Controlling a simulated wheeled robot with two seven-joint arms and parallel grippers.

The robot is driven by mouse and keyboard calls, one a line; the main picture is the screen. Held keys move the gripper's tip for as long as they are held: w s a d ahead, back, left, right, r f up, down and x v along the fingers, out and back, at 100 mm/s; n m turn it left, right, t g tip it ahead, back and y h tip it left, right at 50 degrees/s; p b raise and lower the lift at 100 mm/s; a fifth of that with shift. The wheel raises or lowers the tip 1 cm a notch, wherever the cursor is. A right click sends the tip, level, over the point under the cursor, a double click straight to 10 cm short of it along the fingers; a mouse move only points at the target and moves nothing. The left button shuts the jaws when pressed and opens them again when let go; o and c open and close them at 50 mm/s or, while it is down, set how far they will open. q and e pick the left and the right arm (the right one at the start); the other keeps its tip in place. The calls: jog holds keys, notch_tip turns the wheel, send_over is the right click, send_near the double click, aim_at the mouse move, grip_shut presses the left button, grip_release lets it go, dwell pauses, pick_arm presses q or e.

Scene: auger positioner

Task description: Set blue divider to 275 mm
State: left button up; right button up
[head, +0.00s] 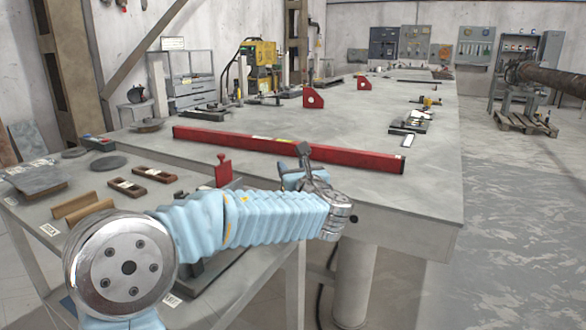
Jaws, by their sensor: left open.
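My left arm reaches in from the lower left in a light blue sleeve. Its left gripper (310,165) is open over the near edge of the big steel table (390,200), just in front of a long red bar (240,141). The gripper overlaps the bar in the picture, and I cannot tell whether they touch. A small blue patch shows beside the gripper, but I cannot tell whether it is part of my arm. I cannot make out a blue divider or any millimetre scale. My right gripper is not in view.
Two red brackets (313,97) stand farther back on the big table. Small tools lie near its right edge. Its middle is largely clear.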

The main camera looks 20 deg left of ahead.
pick_arm(q)
jog(key=b+v, duration=0.1)
jog(key=v, duration=1.2)
jog(key=shift+s+d, duration=0.1)
jog(key=shift+s, duration=0.05)
